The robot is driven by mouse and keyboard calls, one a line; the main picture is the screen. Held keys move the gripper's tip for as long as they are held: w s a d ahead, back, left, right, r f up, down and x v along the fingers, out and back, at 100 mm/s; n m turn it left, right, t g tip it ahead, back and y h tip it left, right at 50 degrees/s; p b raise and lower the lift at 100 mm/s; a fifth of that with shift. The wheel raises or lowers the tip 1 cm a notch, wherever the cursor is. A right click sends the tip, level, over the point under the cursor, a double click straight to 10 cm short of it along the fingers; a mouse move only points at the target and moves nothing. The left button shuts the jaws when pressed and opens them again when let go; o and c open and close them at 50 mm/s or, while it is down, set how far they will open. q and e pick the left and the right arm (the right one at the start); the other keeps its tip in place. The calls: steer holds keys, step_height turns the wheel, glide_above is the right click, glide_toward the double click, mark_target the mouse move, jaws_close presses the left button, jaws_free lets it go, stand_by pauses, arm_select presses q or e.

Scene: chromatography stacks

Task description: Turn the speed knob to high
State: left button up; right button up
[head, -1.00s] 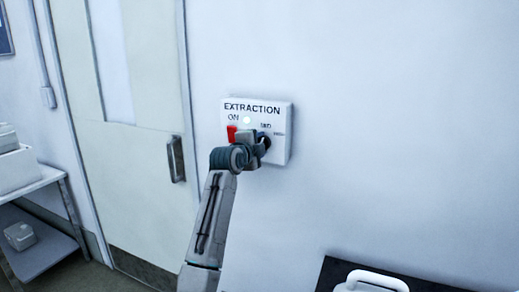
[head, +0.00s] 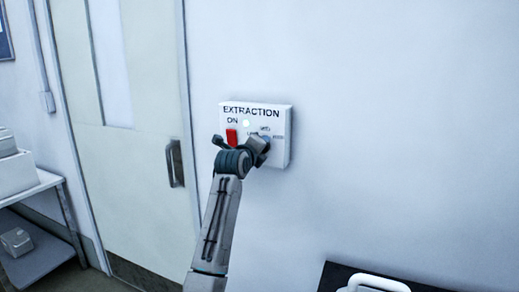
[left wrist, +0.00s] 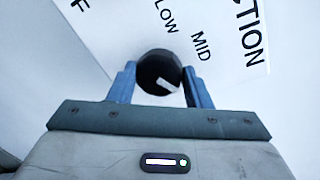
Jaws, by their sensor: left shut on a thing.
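The speed knob (left wrist: 155,66) is round and dark with a white pointer mark, on a white wall box (head: 283,120) lettered EXTRACTION. LOW, MID and a third label to the right stand around it in the head view. My left gripper (left wrist: 160,82) is shut on the knob, one blue finger on each side; it also shows in the head view (head: 262,144), where it hides most of the knob. The white mark appears to point up and right on the panel, between MID and the right-hand label. The right-hand label is hidden in the left wrist view. My right gripper is not in view.
A red switch (head: 231,137) and a pale round light (head: 246,122) sit on the box, close to the gripper. A door with a handle (head: 174,162) is to the left, and a shelf (head: 42,258) farther left. The wall right of the box is clear.

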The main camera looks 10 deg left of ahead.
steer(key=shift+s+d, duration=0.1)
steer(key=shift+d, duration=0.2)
arm_select(q)
steer(key=o, duration=1)
steer(key=shift+s+a+r+b, duration=0.2)
steer(key=shift+s+b, duration=0.25)
steer(key=shift+s, duration=1.35)
steer(key=shift+s+a+r+b, duration=0.1)
steer(key=shift+s+a+b, duration=0.25)
steer(key=shift+s, duration=1.4)
steer(key=shift+s+a+r+b, duration=0.2)
steer(key=shift+s+b, duration=0.3)
steer(key=shift+s, duration=1.3)
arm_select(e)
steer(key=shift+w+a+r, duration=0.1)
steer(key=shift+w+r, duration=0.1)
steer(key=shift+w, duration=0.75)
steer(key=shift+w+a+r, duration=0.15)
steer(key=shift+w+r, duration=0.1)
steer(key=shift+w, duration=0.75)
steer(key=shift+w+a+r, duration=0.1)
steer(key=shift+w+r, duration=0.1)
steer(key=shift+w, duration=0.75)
arm_select(q)
steer(key=shift+f, duration=0.1)
